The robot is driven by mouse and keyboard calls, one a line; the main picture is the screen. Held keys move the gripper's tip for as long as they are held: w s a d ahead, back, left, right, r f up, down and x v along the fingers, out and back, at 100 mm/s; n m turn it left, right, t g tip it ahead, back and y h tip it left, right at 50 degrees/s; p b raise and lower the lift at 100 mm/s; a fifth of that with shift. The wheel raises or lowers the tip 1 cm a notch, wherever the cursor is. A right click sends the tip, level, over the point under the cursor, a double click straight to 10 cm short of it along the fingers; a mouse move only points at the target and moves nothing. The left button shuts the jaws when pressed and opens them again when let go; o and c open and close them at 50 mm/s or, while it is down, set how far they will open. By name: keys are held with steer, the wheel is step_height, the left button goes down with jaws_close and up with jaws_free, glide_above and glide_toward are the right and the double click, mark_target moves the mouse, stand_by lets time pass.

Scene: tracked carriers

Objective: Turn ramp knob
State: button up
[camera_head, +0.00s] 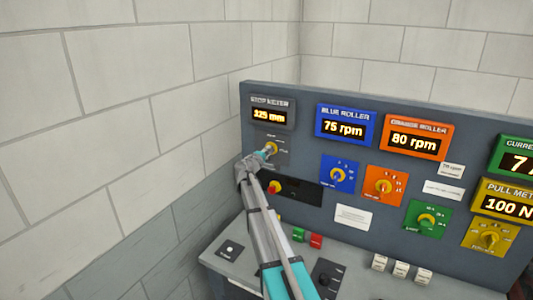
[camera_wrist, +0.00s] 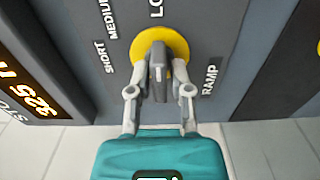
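The ramp knob (camera_wrist: 158,62) has a round yellow base and a grey grip bar, on the grey panel. The word RAMP is printed beside it, with SHORT, MEDIUM and a partly cut-off LO label around its other side. In the head view the knob (camera_head: 271,148) is small and partly covered by my gripper (camera_head: 262,155). In the wrist view my gripper (camera_wrist: 159,80) has one finger on each side of the grip bar, with the tips seemingly closed against it. Exact fingertip contact is hard to see.
A display (camera_head: 268,115) above the knob reads 325 mm. A black plate (camera_head: 295,189) with a red-and-yellow knob lies just below my gripper. Blue (camera_head: 339,174), orange (camera_head: 385,186) and green (camera_head: 427,219) knob plates are to the right. A block wall (camera_head: 150,130) stands left.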

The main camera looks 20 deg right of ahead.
jaws_close()
steer(key=shift+n, duration=0.3)
steer(key=n, duration=0.8)
stand_by(0.5)
steer(key=o, duration=0.5)
jaws_free()
